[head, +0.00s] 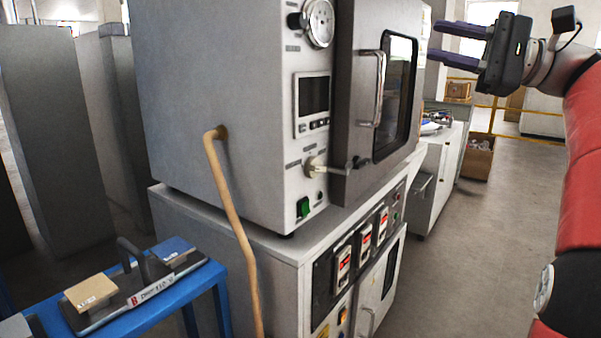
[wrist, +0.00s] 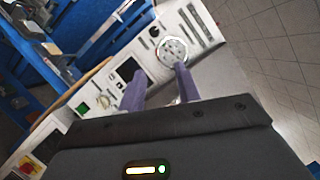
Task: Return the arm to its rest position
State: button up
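My gripper (head: 461,45) is raised at the upper right of the head view, beyond the oven's door side. Its two purple fingers point left and are apart, with nothing seen between them. In the wrist view, my gripper (wrist: 158,93) shows its two fingers spread, with the oven's front panel behind them. My red and black arm runs down the right edge of the head view.
A grey vacuum oven (head: 230,110) with a handled door (head: 358,155) stands on a white cabinet (head: 285,262). A tan hose (head: 232,215) hangs from its side. A blue table (head: 150,318) holds tile samples at lower left. Open floor (head: 480,260) lies right of the cabinet.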

jog(key=a+f+m+t+h, duration=0.2)
jog(key=a+f+h, duration=0.3)
jog(key=a+f, duration=0.35)
jog(key=s+a+f+n+g+h, duration=0.1)
jog(key=s+a+f+h, duration=0.15)
jog(key=f, duration=0.45)
jog(key=s+a+f+n+g+h, duration=0.1)
jog(key=s+f+h, duration=0.2)
jog(key=f, duration=0.4)
jog(key=s+d+f+n+h, duration=0.2)
jog(key=s+f+n+h, duration=0.2)
jog(key=s+f, duration=0.4)
jog(key=s+d+f+n+h, duration=0.3)
jog(key=s+f, duration=0.5)
jog(key=f, duration=0.7)
jog(key=shift+n+g+h, duration=0.3)
jog(key=shift+n+h, duration=0.4)
jog(key=shift+h, duration=0.05)
